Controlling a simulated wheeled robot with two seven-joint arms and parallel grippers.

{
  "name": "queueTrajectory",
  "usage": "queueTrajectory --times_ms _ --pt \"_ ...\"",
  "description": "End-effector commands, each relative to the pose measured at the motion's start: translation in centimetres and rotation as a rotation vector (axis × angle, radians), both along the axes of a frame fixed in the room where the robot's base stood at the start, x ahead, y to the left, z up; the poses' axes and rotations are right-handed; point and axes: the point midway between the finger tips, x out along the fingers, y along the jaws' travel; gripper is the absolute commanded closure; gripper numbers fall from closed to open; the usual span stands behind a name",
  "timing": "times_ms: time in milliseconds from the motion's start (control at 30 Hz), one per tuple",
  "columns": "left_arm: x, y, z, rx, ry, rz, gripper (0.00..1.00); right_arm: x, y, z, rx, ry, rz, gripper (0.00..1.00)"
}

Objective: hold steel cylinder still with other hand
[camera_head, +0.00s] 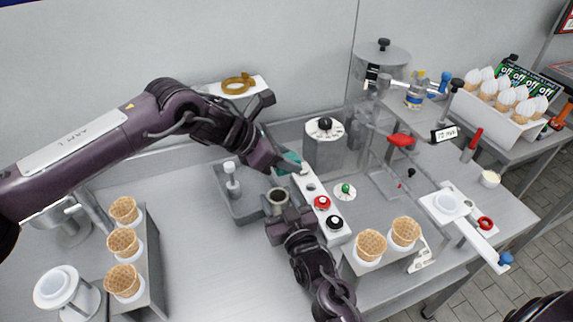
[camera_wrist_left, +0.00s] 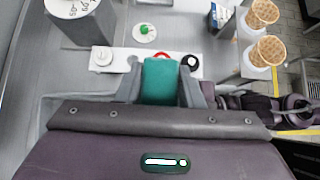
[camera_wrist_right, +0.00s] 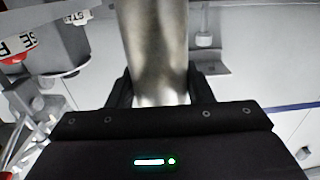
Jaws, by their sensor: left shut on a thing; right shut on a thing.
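The steel cylinder (camera_head: 276,196) stands upright at the front edge of a grey tray, its open top showing in the head view. My right gripper (camera_head: 284,212) is shut on it from the near side. In the right wrist view the cylinder (camera_wrist_right: 155,45) fills the space between the fingers. My left gripper (camera_head: 284,165) is shut on a teal block (camera_wrist_left: 160,80), above and just behind the cylinder. The block looks apart from the cylinder, though the gap is hard to judge. The cylinder's lower part is hidden by my right gripper in the head view.
A white panel with red (camera_head: 322,202) and black (camera_head: 334,222) buttons lies right of the cylinder. A grey tray (camera_head: 243,207) with a white pump-like piece is to the left. A knobbed canister (camera_head: 323,150) stands behind. Waffle cones (camera_head: 370,244) sit in stands on both sides.

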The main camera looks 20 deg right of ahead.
Motion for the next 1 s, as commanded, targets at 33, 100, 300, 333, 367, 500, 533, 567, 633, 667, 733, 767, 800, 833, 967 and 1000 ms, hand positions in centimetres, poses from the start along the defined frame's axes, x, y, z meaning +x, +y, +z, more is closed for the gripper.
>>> queueTrajectory --times_ms 33,100,300,333,367,500,533,567,633,667,733,767,800,833,967,1000 --pt "0.0 0.0 0.2 0.0 0.0 0.0 0.91 0.0 0.0 0.0 0.001 0.0 0.0 0.97" --pt "0.0 0.0 0.2 0.0 0.0 0.0 0.91 0.0 0.0 0.0 0.001 0.0 0.0 0.97" --pt "0.0 0.0 0.2 0.0 0.0 0.0 0.91 0.0 0.0 0.0 0.001 0.0 0.0 0.97" --pt "0.0 0.0 0.2 0.0 0.0 0.0 0.91 0.0 0.0 0.0 0.001 0.0 0.0 0.97" --pt "0.0 0.0 0.2 0.0 0.0 0.0 0.91 0.0 0.0 0.0 0.001 0.0 0.0 0.97" --pt "0.0 0.0 0.2 -0.001 0.0 0.0 0.91 0.0 0.0 0.0 0.001 0.001 0.0 0.97" --pt "0.0 0.0 0.2 0.0 0.0 0.0 0.91 0.0 0.0 0.0 0.001 0.001 0.0 0.97" --pt "0.0 0.0 0.2 0.0 -0.001 -0.001 0.91 0.0 0.0 0.0 0.001 0.001 0.0 0.97" --pt "0.0 0.0 0.3 0.0 -0.003 -0.001 0.91 0.0 0.0 0.0 0.001 0.001 0.0 0.97" --pt "0.0 0.0 0.2 0.001 -0.003 -0.001 0.91 0.0 0.0 0.0 0.001 0.001 0.0 0.97" --pt "0.1 0.0 0.2 0.002 -0.003 -0.001 0.91 0.0 0.0 0.0 0.001 0.001 0.001 0.97" --pt "0.0 0.0 0.2 0.001 -0.002 -0.001 0.91 0.0 0.0 0.0 0.001 0.001 0.001 0.97" --pt "0.0 0.0 0.1 0.0 -0.001 -0.001 0.91 0.0 0.0 0.0 0.001 0.001 0.001 0.97" --pt "0.0 0.0 0.0 0.0 0.0 0.0 0.91 0.0 0.0 0.0 0.001 0.001 0.001 0.97" --pt "0.0 0.0 -0.5 0.0 0.002 0.001 0.91 0.0 0.0 0.0 0.001 0.001 0.0 0.97" --pt "0.0 0.0 -0.8 0.0 0.002 0.001 0.91 0.0 0.0 -0.1 0.001 0.001 0.0 0.97"
